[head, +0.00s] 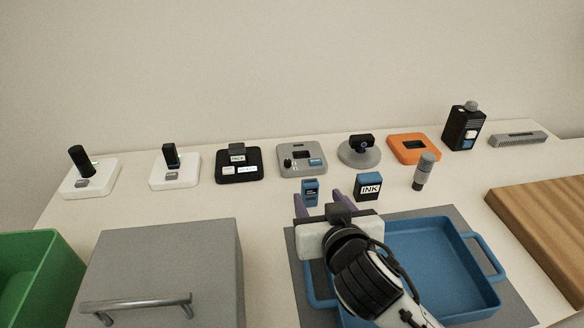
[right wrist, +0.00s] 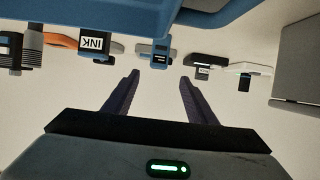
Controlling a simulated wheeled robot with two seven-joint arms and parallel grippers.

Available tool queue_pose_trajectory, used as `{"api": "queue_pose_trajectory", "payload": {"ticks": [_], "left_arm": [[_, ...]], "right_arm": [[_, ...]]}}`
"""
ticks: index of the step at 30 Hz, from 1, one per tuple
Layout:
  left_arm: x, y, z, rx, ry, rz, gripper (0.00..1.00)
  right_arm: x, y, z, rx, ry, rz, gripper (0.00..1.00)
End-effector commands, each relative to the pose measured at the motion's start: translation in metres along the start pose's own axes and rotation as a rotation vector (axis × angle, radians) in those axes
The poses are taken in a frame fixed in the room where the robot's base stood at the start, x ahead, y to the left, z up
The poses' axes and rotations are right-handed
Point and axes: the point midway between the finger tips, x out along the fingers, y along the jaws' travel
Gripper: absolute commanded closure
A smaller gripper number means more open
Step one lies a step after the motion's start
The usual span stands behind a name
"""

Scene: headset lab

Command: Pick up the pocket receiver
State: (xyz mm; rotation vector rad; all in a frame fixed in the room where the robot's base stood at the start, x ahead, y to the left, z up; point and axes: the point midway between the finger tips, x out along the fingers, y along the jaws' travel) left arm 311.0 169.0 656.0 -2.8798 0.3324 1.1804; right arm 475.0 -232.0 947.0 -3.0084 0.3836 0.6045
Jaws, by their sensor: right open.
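A small blue upright device with a dark screen, which looks like the pocket receiver (head: 310,192), stands on the pale table in front of a grey dock. It also shows in the right wrist view (right wrist: 159,58), ahead of the fingertips and roughly centred between them. My right gripper (head: 318,197) is open and empty, with its purple fingers pointing at the device. In the right wrist view the gripper (right wrist: 159,77) has a clear gap between its fingers. Contact with the device cannot be told. My left gripper is not in view.
A blue INK box (head: 368,187) stands close right of the right fingers, with a grey cylinder (head: 424,171) beyond. The grey dock (head: 302,159) is behind the device. A blue tray (head: 440,262) lies below the right arm. A grey handled box (head: 165,265) stands left.

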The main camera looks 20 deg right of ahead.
Motion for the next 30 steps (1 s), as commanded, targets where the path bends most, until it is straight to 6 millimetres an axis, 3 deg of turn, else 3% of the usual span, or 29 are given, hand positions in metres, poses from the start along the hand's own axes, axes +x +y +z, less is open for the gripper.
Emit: {"api": "queue_pose_trajectory", "payload": {"ticks": [4,12,24,30], "left_arm": [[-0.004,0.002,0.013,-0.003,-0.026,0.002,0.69],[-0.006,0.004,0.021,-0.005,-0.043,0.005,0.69],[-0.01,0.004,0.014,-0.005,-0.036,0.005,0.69],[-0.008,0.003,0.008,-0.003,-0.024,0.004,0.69]], "right_arm": [[0.017,0.001,-0.001,-0.003,0.001,0.003,0.48],[0.05,0.001,-0.001,-0.002,0.0,0.002,0.48],[0.098,0.003,-0.003,-0.002,0.001,0.001,0.48],[0.103,0.003,-0.002,0.0,0.0,0.0,0.48]]}}
